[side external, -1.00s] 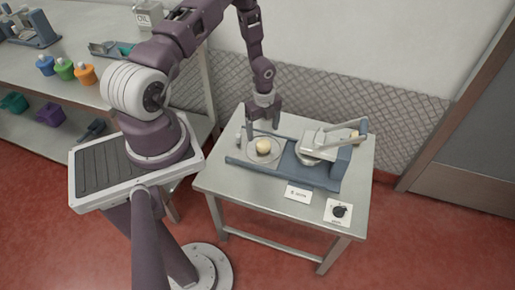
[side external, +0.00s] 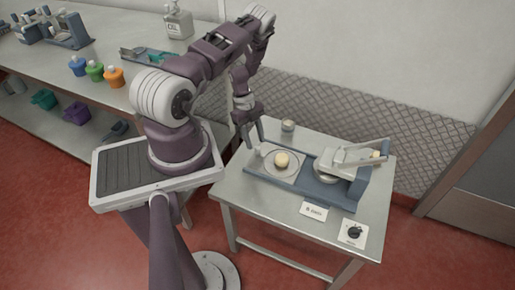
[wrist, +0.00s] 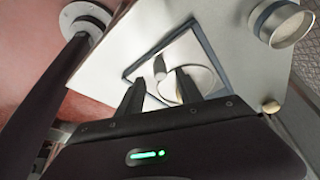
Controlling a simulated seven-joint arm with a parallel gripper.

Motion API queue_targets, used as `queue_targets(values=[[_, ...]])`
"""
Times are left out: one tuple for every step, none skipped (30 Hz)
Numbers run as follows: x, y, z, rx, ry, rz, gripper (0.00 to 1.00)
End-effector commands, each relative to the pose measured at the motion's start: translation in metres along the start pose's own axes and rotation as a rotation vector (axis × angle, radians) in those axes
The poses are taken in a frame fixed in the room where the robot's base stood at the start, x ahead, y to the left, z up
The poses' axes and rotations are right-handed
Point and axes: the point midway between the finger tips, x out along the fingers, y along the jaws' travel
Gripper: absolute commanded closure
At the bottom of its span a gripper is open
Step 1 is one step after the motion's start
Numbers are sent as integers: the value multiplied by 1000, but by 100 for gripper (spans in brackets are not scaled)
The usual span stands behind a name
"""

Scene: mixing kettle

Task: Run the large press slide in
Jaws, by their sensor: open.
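The large press (side external: 335,194) has a blue-grey base on the steel table. Its slide, a round metal plate (side external: 297,170) with a pale dough ball (side external: 282,160) on it, is at the left end of the base, out from under the press head (side external: 345,160). A small grey knob (wrist: 159,68) stands at the plate's outer edge in the wrist view. My gripper (side external: 251,142) is open at the slide's left end. In the wrist view my fingertips (wrist: 160,84) are spread on either side of the knob's line; contact is not clear.
A round metal tin (side external: 288,126) stands behind the slide, and it shows in the wrist view (wrist: 284,26). A long bench (side external: 60,60) with cups is at left.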

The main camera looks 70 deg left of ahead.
Motion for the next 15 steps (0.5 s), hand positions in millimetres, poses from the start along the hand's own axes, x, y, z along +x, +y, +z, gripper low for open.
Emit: queue_targets(values=[[10, 1, 0, 0, 1, 1, 58], [16, 0, 0, 0, 1, 0, 58], [23, 0, 0, 0, 1, -1, 58], [27, 0, 0, 0, 0, -1, 58], [32, 0, 0, 0, 0, -1, 58], [36, 0, 0, 0, 0, -2, 58], [38, -1, 0, 0, 0, -3, 58], [40, -1, 0, 0, -1, -3, 58], [41, -1, 0, 0, -1, -3, 58], [42, -1, 0, 0, -2, -3, 58], [42, -1, 0, 0, -2, -4, 58], [42, -1, 0, 0, -2, -4, 58], [42, -1, 0, 0, -2, -4, 58], [42, -1, 0, 0, -2, -4, 58], [41, -1, 0, 0, -2, -4, 58]])
